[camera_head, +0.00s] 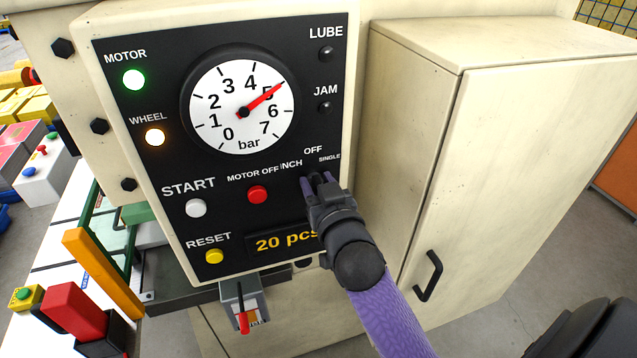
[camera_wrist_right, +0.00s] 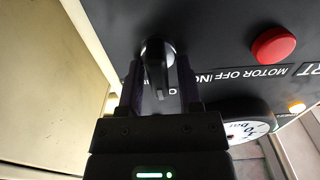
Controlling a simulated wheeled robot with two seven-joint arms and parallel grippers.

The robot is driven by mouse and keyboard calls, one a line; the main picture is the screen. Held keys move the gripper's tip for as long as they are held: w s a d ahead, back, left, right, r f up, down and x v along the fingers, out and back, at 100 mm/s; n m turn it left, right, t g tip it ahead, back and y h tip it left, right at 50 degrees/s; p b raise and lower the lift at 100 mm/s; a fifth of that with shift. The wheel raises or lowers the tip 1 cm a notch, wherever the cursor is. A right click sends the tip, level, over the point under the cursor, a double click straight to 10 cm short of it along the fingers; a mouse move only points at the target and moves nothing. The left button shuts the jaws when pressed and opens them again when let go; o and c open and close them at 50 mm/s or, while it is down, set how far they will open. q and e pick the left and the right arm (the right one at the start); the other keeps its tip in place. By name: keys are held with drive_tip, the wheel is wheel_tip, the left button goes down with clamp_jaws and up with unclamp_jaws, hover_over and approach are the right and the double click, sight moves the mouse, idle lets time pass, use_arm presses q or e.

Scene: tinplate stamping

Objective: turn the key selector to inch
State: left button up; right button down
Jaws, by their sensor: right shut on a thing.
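The black control panel (camera_head: 178,100) fills the upper left of the head view. Its key selector has the labels INCH, OFF and SINGLE around it, and my right gripper (camera_head: 318,180) covers most of it there. In the right wrist view the key selector (camera_wrist_right: 155,58) is a dark round knob with a key standing out of it. My right gripper (camera_wrist_right: 160,88) has its two fingers on either side of the key and is shut on it. Which label the key points to cannot be told.
A red motor-off button (camera_head: 257,195), a white start button (camera_head: 195,208) and a yellow reset button (camera_head: 214,256) sit left of my right gripper. The gauge (camera_head: 243,142) reads about 5 bar. A beige cabinet (camera_head: 500,170) stands close on the right.

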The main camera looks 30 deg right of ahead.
drive_tip(key=n+p, duration=0.1)
drive_tip(key=n, duration=0.2)
drive_tip(key=shift+a+n+p, duration=0.2)
drive_tip(key=shift+n+p, duration=0.2)
drive_tip(key=n, duration=0.2)
drive_tip(key=n+p, duration=0.1)
drive_tip(key=n, duration=0.1)
drive_tip(key=shift+w+a+f+n, duration=0.1)
drive_tip(key=shift+a+n, duration=0.05)
drive_tip(key=shift+n, duration=0.55)
drive_tip(key=c, duration=0.6)
unclamp_jaws()
